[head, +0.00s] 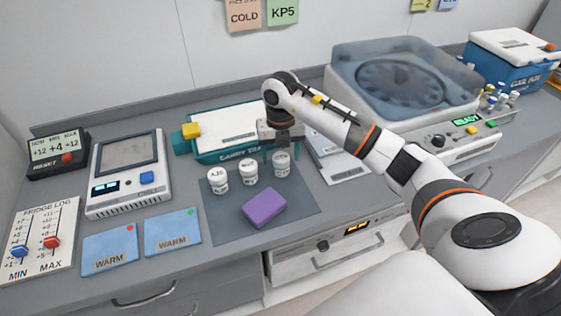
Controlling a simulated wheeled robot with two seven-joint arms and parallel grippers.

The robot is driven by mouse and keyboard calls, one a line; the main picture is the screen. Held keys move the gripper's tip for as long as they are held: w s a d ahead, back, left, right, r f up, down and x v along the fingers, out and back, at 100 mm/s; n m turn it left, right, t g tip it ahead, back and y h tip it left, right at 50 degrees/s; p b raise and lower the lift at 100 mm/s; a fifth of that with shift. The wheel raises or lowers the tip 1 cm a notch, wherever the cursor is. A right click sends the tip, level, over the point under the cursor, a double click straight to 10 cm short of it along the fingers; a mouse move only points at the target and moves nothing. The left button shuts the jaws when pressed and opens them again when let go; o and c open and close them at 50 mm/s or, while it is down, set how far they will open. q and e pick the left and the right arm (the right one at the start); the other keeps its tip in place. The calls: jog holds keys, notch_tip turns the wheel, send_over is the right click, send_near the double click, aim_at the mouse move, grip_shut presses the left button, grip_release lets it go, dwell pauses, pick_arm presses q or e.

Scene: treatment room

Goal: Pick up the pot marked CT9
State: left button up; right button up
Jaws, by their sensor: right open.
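Three white lidded pots stand upright in a row on a dark grey mat (298,205): a left pot (218,181), a middle pot (249,173) and a right pot (281,165). Each has small dark lettering, too small for me to read surely, so I cannot tell which is marked CT9. My right gripper (281,155) is open and points down at the right pot, its fingers about either side of the pot's top. I cannot tell whether they touch it. My left gripper is out of view.
A purple block (264,208) lies on the mat before the pots. A teal carry box (215,155) stands close behind them, and a centrifuge (400,85) stands at the back right. Blue WARM pads (172,232) and a white device (127,175) lie left.

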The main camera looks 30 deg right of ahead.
aim_at(281, 157)
jog(key=shift+s+f+p, duration=0.1)
jog(key=shift+f+p, duration=0.4)
jog(key=shift+f, duration=1.65)
jog(key=shift+c, duration=0.6)
jog(key=c, duration=0.9)
jog(key=shift+r, duration=0.1)
jog(key=shift+c, duration=0.2)
